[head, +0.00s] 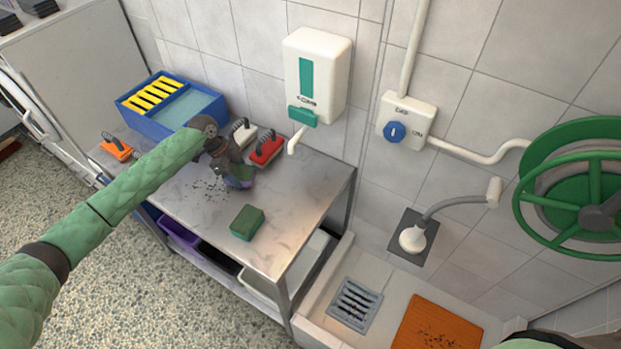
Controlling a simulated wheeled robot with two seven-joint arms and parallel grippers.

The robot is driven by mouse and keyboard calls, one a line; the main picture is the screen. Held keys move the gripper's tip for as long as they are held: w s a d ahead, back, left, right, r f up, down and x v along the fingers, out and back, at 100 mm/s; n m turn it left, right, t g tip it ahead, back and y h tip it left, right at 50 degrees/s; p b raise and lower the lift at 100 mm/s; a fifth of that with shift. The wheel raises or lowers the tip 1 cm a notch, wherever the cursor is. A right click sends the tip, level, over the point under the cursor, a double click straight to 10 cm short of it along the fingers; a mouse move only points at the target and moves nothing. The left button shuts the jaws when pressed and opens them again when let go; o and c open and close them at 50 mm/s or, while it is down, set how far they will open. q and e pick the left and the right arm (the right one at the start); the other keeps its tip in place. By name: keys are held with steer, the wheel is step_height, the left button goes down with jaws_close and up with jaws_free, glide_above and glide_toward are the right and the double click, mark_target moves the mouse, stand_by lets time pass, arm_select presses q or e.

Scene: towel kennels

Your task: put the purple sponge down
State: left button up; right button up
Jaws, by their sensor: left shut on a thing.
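My left gripper (224,166) reaches in from the left over the metal table (285,235). It is shut on the purple sponge (241,183), which shows as a small purple and green piece below the fingers. The gripper hides much of the sponge. I cannot tell whether the sponge touches the tabletop. Dark crumbs (208,190) lie on the table just left of it. My right gripper is not in view.
A green sponge (247,222) lies nearer the front edge. A soap dispenser (317,75) hangs above. The table's right end is clear.

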arm_select(q)
steer(key=p, duration=0.1)
glide_toward(298, 189)
steer(key=a+f, duration=0.1)
steer(key=f, duration=0.2)
steer(key=a+f, duration=0.1)
steer(key=shift+w+a+f, duration=0.15)
steer(key=shift+w+a, duration=0.15)
steer(key=shift+s+d, duration=0.15)
steer(key=shift+d, duration=0.35)
steer(key=shift+s+d, duration=0.15)
steer(key=shift+d, duration=0.4)
steer(key=d, duration=0.3)
steer(key=shift+s+f, duration=0.3)
steer(key=shift+s, duration=0.1)
steer(key=shift+f, duration=0.4)
steer(key=shift+a+f, duration=0.1)
steer(key=shift+f, duration=0.1)
steer(key=o, duration=0.7)
steer(key=shift+o, duration=0.2)
